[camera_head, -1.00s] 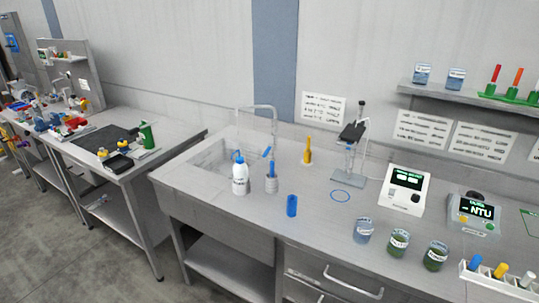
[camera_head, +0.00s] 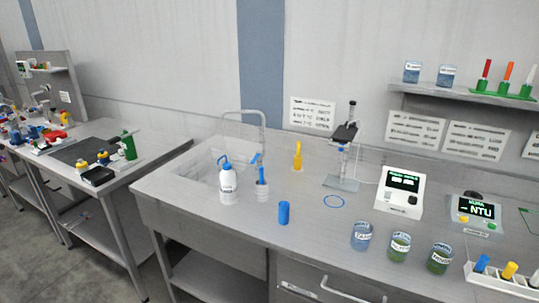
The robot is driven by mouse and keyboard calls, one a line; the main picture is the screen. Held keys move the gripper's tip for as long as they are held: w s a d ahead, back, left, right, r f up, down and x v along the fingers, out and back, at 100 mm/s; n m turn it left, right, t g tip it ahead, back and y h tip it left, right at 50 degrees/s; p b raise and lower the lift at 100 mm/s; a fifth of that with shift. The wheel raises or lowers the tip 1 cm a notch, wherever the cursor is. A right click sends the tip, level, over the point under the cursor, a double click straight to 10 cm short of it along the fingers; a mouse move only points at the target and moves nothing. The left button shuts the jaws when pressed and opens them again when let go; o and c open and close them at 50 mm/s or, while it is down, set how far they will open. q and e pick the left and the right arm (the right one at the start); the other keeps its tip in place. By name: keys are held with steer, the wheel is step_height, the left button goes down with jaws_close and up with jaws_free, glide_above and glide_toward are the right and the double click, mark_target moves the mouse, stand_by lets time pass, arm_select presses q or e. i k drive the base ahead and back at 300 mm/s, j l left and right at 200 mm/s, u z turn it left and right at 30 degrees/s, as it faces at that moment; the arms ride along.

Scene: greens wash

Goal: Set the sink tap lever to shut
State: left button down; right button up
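The sink (camera_head: 203,172) is a basin at the left end of the near bench. The tap (camera_head: 262,128) is a grey gooseneck that rises behind the basin's right side and arches to the left. A small blue piece (camera_head: 254,158) by the tap's foot looks like its lever; its exact setting cannot be told at this size. A white wash bottle (camera_head: 228,184) with a blue top and a cup with a blue-handled tool (camera_head: 262,184) stand in front of it and partly hide the tap's base. Neither of my grippers is in view.
A blue cylinder (camera_head: 284,212) and a yellow-orange bottle (camera_head: 297,156) stand right of the sink. Beakers (camera_head: 361,237), a stand (camera_head: 343,165), and two meters (camera_head: 400,193) fill the right side. Another cluttered bench (camera_head: 75,155) is at left, with floor between.

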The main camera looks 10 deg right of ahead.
mark_target(258, 153)
steer(key=i+j+z, duration=0.2)
steer(key=i+z, duration=0.2)
steer(key=i+j+z, duration=0.85)
